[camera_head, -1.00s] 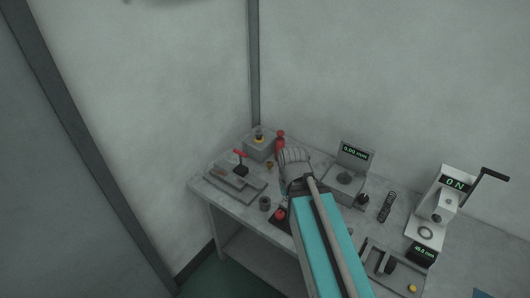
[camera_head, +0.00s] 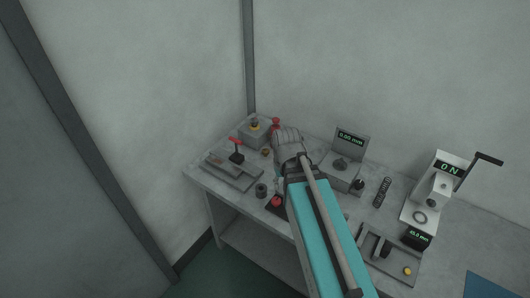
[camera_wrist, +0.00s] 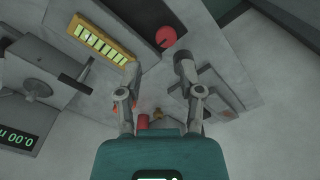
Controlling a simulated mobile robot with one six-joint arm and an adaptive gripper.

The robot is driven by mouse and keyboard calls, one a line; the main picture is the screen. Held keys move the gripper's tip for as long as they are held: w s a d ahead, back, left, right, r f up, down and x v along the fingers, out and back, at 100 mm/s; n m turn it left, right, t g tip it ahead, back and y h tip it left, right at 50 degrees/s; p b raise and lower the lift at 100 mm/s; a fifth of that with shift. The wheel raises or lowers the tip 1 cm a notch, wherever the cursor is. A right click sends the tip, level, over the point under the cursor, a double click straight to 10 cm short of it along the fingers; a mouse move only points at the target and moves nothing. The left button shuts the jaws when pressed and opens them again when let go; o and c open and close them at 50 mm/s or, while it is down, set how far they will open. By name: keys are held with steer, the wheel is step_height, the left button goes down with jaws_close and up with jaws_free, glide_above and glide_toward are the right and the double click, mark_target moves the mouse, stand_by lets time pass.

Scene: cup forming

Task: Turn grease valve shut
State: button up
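A small red part (camera_head: 276,122), possibly the grease valve or its handle, stands at the back of the bench, just behind my gripper. My gripper (camera_head: 288,143) partly covers what is below it. In the wrist view my gripper (camera_wrist: 157,66) has its two fingers well apart, with nothing between the tips. A red cylinder (camera_wrist: 143,122) and a small brass piece show low between the fingers, near the palm. I cannot tell for sure which part is the valve. A grey box with a yellow-ringed knob (camera_head: 255,126) stands to the left.
A red-handled lever on a tray (camera_head: 236,150) is at the left. A red button (camera_head: 276,202) and dark cup (camera_head: 261,190) are near the front. A gauge with a display (camera_head: 350,142), a spring (camera_head: 382,192) and a press (camera_head: 433,195) stand to the right.

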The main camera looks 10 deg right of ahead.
mark_target(265, 150)
steer(key=o, duration=0.3)
steer(key=w+n, duration=0.3)
steer(key=w, duration=0.7)
steer(key=w+f+n+b, duration=0.1)
steer(key=w+n, duration=0.3)
steer(key=w, duration=0.7)
steer(key=w+f+n+b, duration=0.1)
steer(key=w+n, duration=0.3)
steer(key=w, duration=0.7)
steer(key=shift+w+f, duration=0.15)
steer(key=shift+f, duration=0.05)
steer(key=shift+f+b, duration=0.2)
steer(key=shift+b, duration=0.1)
step_height(265, 150, down, 13)
steer(key=b, duration=1.3)
steer(key=shift+f, duration=0.2)
steer(key=shift+c, duration=0.2)
steer(key=c, duration=1.1)
